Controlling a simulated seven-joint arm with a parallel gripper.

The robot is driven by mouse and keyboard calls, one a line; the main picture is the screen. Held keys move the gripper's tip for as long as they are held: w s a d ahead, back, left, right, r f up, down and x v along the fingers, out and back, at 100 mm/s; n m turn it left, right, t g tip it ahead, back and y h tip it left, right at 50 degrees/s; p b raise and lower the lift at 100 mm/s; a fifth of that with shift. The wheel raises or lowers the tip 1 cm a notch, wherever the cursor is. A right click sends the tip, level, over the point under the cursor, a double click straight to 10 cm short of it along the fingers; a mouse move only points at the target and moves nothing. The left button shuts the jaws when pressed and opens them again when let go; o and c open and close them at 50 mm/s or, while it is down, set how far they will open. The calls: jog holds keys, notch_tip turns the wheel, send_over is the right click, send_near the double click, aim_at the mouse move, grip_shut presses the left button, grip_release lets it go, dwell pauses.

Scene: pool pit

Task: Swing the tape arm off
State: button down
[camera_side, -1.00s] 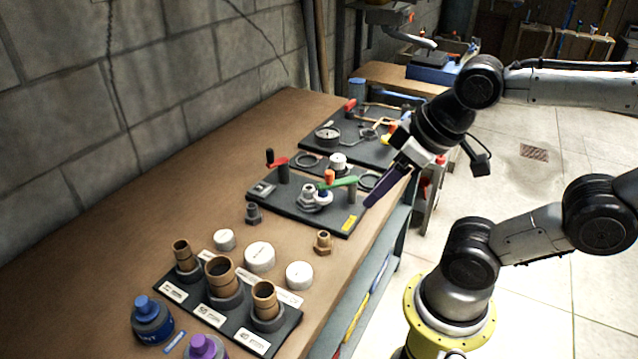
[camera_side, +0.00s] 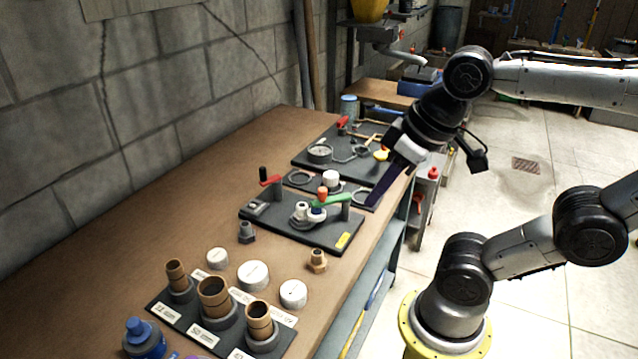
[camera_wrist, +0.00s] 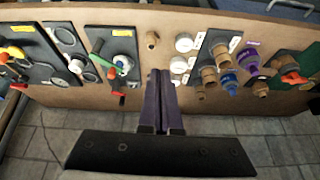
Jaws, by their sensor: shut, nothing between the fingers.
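The middle dark board (camera_side: 275,228) carries a red arm (camera_side: 271,181) on a post at its left and a green arm (camera_side: 328,200) on a grey post at its right. The green arm reaches over a white fitting (camera_side: 300,212) with an orange top and blue ring. I cannot tell for certain which is the tape arm. In the wrist view, the green arm (camera_wrist: 96,47) and red arm (camera_wrist: 112,86) lie left of my gripper (camera_wrist: 161,73). My gripper (camera_side: 371,203) is shut and empty, its dark purple fingers together, apart from the green arm and to its right.
A front board with brown pipe sockets (camera_side: 213,290), white caps (camera_side: 254,275) and a blue bottle (camera_side: 143,336) stands nearer the camera. A brass fitting (camera_side: 317,261) sits beside the middle board. A gauge board (camera_side: 320,152) lies behind. A block wall (camera_side: 180,90) borders the bench.

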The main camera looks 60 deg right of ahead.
jog(key=w+d+r+m+g, duration=0.2)
jog(key=w+d+r, duration=0.15)
jog(key=w, duration=0.35)
jog(key=w+d+r+m+g, duration=0.1)
jog(key=w+d+r+g, duration=0.1)
jog(key=w+r, duration=0.4)
jog(key=w+d+f+m+g+y, duration=0.1)
jog(key=w+d+f+m+g, duration=0.1)
jog(key=w+d+f, duration=0.9)
jog(key=shift+w+d+m+g, duration=0.3)
jog(key=shift+d+m+g, duration=0.1)
jog(key=shift+d+g, duration=0.3)
jog(key=shift+f, duration=0.15)
send_near(330, 202)
jog(key=w+f, duration=0.3)
jog(key=f, duration=0.2)
jog(key=shift+s+d+r, duration=0.1)
jog(key=shift+s, duration=0.2)
